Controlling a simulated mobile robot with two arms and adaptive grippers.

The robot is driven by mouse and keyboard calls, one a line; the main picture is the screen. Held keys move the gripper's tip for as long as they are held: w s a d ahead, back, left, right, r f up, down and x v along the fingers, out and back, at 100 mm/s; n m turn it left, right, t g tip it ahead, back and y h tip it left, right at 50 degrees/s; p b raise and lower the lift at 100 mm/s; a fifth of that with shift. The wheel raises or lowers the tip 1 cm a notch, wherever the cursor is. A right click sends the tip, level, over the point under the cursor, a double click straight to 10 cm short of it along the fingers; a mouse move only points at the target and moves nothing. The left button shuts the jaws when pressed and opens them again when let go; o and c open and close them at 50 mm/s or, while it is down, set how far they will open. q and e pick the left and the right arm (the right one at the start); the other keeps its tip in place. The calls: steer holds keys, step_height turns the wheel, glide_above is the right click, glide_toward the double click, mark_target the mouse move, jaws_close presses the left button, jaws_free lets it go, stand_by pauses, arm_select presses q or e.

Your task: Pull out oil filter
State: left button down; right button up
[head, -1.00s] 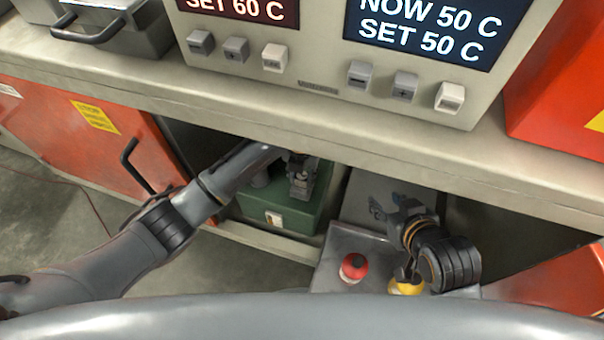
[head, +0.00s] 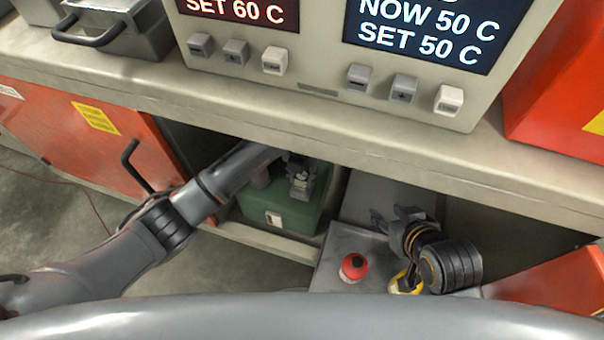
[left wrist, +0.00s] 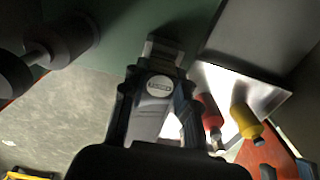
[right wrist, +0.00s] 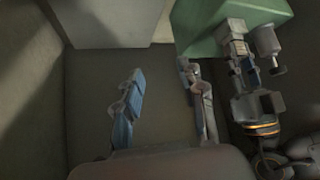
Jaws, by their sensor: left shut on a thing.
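A green box (head: 285,212) sits in the open cabinet under the counter and fills the upper part of the left wrist view (left wrist: 105,25). My left gripper (head: 302,182) is at its top. In the left wrist view, my left gripper (left wrist: 158,90) is shut on a pale grey piece (left wrist: 150,120) with a round label, against or just off the green surface; I cannot tell whether this is the oil filter. My right gripper (head: 380,222) is open and empty; its fingers stand apart in the right wrist view (right wrist: 162,100).
The counter edge (head: 330,145) overhangs the cabinet. A red door (head: 85,140) stands left. Dark knobs (left wrist: 68,38) show in the left wrist view.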

arm_select(q)
steer(key=shift+r, duration=0.3)
arm_select(e)
steer(key=shift+s+d+f+g, duration=0.15)
steer(key=shift+s+d+g, duration=0.1)
steer(key=shift+s, duration=0.15)
steer(key=shift+s+d+f+g, duration=0.1)
steer(key=shift+s+f+g, duration=0.05)
steer(key=shift+s+g, duration=0.15)
steer(key=shift+s, duration=0.1)
steer(key=shift+s+d+f, duration=0.1)
steer(key=shift+s+f, duration=0.1)
steer(key=shift+s, duration=0.05)
steer(key=shift+s+f, duration=0.1)
steer(key=shift+s, duration=0.05)
stand_by(0.3)
arm_select(q)
steer(key=shift+p, duration=0.3)
arm_select(e)
steer(key=shift+s+g, duration=0.1)
steer(key=shift+g, duration=0.15)
